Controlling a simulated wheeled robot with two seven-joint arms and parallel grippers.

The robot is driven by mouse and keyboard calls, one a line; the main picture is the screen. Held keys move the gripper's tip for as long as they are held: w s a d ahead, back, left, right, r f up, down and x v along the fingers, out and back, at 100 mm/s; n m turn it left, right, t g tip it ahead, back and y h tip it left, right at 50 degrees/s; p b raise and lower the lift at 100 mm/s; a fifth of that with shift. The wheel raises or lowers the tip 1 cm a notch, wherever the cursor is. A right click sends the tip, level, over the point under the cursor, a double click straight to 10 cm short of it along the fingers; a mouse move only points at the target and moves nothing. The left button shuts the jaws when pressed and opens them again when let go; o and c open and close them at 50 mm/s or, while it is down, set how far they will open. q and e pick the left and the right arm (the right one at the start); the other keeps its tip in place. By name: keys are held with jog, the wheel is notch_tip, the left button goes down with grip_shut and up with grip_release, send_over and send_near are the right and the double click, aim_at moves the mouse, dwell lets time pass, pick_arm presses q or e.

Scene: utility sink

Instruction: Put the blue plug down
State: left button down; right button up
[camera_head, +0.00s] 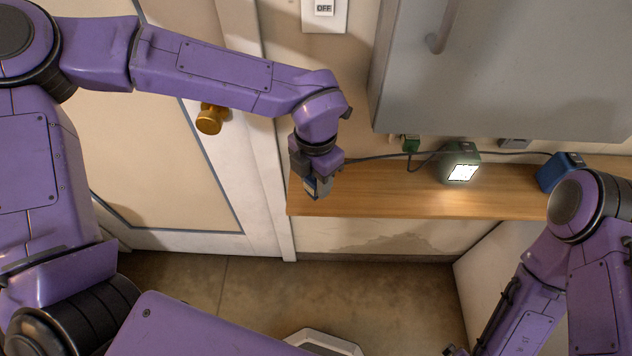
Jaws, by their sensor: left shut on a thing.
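My left gripper (316,188) is at the left end of the wooden shelf, pointing down. It is shut on the blue plug (312,184), of which only a small dark blue part shows between the fingers. A dark cable runs right from near the gripper. I cannot tell whether the plug touches the shelf. My right arm comes in at the lower right, and its gripper is not clearly in view.
The wooden shelf (400,200) holds a green box with a lit face (460,163) and a blue box (560,171). A small green plug (410,144) is behind. A grey cabinet (500,70) hangs above. A door with a brass knob (211,118) is left.

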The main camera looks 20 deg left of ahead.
aim_at(315, 179)
pick_arm(q)
jog(key=w+f, duration=0.2)
jog(key=f, duration=0.1)
jog(key=w+a+f, duration=0.1)
jog(key=f, duration=0.1)
jog(key=shift+w+a+p, duration=0.1)
jog(key=shift+w+p, duration=0.15)
jog(key=shift+p, duration=0.1)
notch_tip(315, 179, down, 3)
jog(key=shift+r, duration=0.15)
jog(key=c, duration=0.7)
grip_release()
jog(key=shift+o, duration=0.2)
jog(key=shift+r, duration=0.1)
notch_tip(315, 179, up, 12)
jog(key=shift+b, duration=0.3)
